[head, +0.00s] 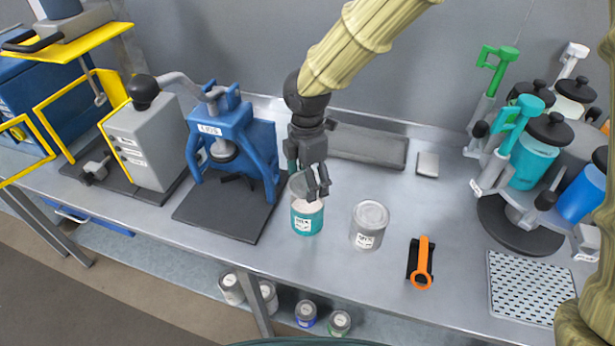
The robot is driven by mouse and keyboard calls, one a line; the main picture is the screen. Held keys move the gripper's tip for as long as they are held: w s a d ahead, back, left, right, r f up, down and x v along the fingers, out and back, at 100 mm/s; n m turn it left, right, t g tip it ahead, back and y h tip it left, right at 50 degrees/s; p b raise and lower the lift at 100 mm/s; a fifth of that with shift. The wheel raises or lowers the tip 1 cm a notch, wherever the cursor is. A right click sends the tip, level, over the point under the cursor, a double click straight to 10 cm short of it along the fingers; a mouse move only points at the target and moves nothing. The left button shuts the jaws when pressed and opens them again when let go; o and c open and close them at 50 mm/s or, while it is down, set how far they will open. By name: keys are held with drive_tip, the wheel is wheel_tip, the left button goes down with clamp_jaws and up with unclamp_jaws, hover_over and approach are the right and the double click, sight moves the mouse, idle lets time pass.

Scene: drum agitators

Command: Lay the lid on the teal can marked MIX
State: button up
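The teal can (307,221) stands upright on the bench, left of the grey can, with a white label too small to read surely. Its top is open and shows pale contents. My gripper (319,195) points down just above the can. A grey disc, seemingly the lid (296,184), is tilted over the can's back left side, partly hidden behind the fingers. The fingers seem closed on its edge. I cannot tell whether the disc touches the can's rim.
A grey can (370,226) with a closed top stands to the right. Further right are an orange-handled tool (423,263) and a rack of coloured containers (530,160). A blue press (225,135) marked LIDS stands left. The bench (310,270) in front is clear.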

drive_tip(key=shift+f+b, duration=0.95)
drive_tip(key=shift+f, duration=1.1)
drive_tip(key=shift+p, duration=0.7)
drive_tip(key=shift+f+p, duration=0.3)
drive_tip(key=shift+p, duration=0.2)
idle(1.4)
drive_tip(key=o, duration=0.8)
drive_tip(key=shift+r, duration=0.1)
drive_tip(key=shift+r+p, duration=3.25)
drive_tip(key=shift+r, duration=0.2)
